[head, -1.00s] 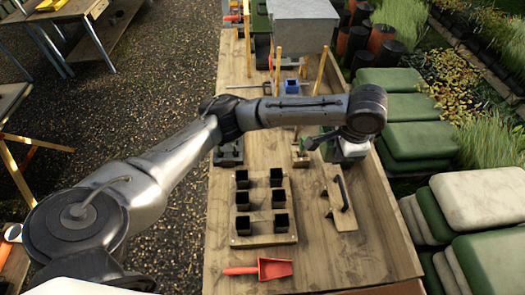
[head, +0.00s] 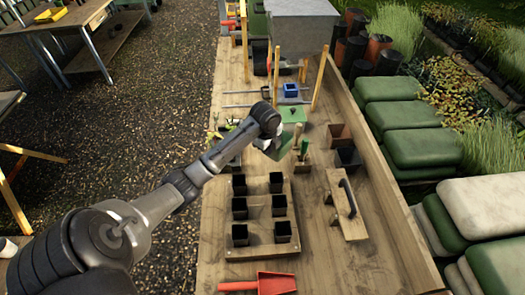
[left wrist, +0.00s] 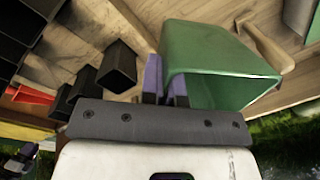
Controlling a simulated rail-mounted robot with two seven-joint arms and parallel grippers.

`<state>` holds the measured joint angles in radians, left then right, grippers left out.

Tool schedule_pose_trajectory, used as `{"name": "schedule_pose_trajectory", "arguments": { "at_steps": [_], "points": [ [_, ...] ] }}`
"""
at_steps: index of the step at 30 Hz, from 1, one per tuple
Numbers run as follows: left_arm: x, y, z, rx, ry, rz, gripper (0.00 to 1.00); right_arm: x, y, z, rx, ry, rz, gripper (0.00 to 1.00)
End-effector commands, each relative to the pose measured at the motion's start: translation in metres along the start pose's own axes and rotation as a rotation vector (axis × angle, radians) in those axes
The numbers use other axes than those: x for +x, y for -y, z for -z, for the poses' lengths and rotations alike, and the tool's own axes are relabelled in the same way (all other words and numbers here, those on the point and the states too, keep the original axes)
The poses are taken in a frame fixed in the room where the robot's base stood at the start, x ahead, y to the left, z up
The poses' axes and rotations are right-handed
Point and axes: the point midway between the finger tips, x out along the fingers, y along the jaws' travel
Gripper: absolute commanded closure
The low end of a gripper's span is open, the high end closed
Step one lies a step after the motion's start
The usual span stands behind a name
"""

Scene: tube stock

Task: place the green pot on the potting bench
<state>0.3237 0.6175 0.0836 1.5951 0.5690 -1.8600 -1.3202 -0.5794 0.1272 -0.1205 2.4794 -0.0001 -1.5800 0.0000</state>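The green pot (left wrist: 215,65) is a square, tapered pot, large in the left wrist view. My left gripper (left wrist: 166,82) has its two purple-tipped fingers close together at the pot's wall, apparently shut on it. In the head view my left gripper (head: 274,148) hangs over the wooden potting bench (head: 310,265), behind the tray of black pots. The green pot (head: 284,146) shows only partly there, beside the gripper. I cannot tell how high it is above the bench.
A wooden tray (head: 233,252) of several black pots, a wooden float (head: 345,205) and a red scoop (head: 277,284) lie at the front. A terracotta pot (head: 339,135) and a black pot (head: 349,159) stand right. Upright stakes (head: 319,82) and a green box (head: 293,114) are behind.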

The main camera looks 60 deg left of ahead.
Motion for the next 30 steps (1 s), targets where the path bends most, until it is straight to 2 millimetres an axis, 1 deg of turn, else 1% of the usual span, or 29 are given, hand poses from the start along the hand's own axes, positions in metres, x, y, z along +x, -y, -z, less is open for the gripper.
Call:
{"name": "schedule_pose_trajectory", "arguments": {
  "at_steps": [5, 12, 16, 22, 27, 30],
  "points": [
    [0.019, 0.008, -0.025, 0.008, -0.003, -0.003, 1.0, 0.003, 0.0, -0.001, -0.001, 0.0, -0.001, 0.57],
    [0.052, 0.031, -0.069, 0.008, -0.003, -0.001, 1.0, 0.009, 0.001, -0.003, 0.003, -0.001, 0.001, 0.57],
    [0.066, 0.04, -0.086, 0.009, -0.003, -0.001, 1.0, 0.012, 0.002, -0.004, 0.006, -0.001, 0.004, 0.57],
    [0.076, 0.048, -0.1, 0.01, -0.003, 0.0, 1.0, 0.015, 0.003, -0.004, 0.01, -0.002, 0.007, 0.57],
    [0.079, 0.05, -0.104, 0.012, -0.002, 0.0, 1.0, 0.015, 0.004, -0.004, 0.011, -0.002, 0.008, 0.57],
    [0.084, 0.05, -0.103, 0.012, -0.002, 0.0, 1.0, 0.016, 0.004, -0.004, 0.01, -0.002, 0.008, 0.57]
  ]
}}
